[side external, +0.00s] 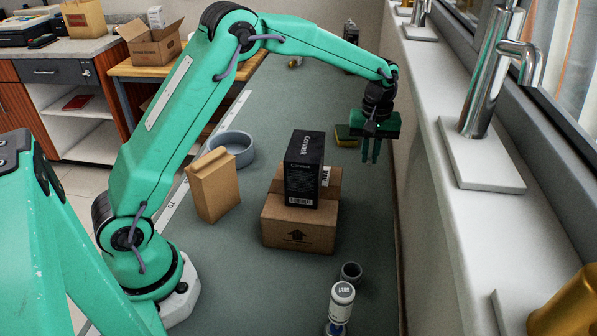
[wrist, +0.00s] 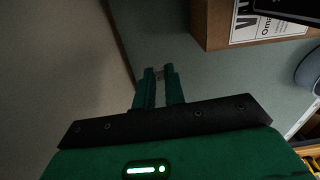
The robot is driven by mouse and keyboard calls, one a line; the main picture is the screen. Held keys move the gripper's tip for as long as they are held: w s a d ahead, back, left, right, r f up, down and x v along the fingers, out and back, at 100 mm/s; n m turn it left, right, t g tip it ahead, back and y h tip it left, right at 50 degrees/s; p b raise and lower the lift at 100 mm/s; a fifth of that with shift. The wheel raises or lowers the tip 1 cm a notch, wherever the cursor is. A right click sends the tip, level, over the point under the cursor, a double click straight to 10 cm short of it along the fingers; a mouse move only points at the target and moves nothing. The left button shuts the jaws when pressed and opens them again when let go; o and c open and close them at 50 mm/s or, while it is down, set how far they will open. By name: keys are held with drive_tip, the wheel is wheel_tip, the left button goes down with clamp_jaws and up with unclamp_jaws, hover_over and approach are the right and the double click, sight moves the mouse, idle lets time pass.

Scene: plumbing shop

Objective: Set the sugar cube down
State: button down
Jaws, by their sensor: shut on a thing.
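My gripper (side external: 371,160) points down over the right side of the grey-green work surface (side external: 300,90), to the right of the stacked boxes. In the wrist view its two fingers (wrist: 159,75) are close together, with a small pale grey thing, the sugar cube (wrist: 159,74), between their tips. The fingers hide most of the cube. In the side view I cannot make the cube out, and I cannot tell how high the fingertips are above the surface.
A black box (side external: 305,165) stands on a cardboard box (side external: 298,228) left of my gripper. A tan box (side external: 213,187) and grey bowl (side external: 235,150) are left.

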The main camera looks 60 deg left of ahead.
drive_tip(key=w+a, duration=0.4)
drive_tip(key=a, duration=0.1)
hover_over(344, 158)
drive_tip(key=shift+m, duration=0.3)
wheel_tip(344, 158, down, 7)
drive_tip(key=shift+a, duration=0.1)
drive_tip(key=shift+f, duration=0.15)
drive_tip(key=shift+f, duration=1.9)
drive_tip(key=shift+f, duration=0.1)
drive_tip(key=c, duration=1.5)
unclamp_jaws()
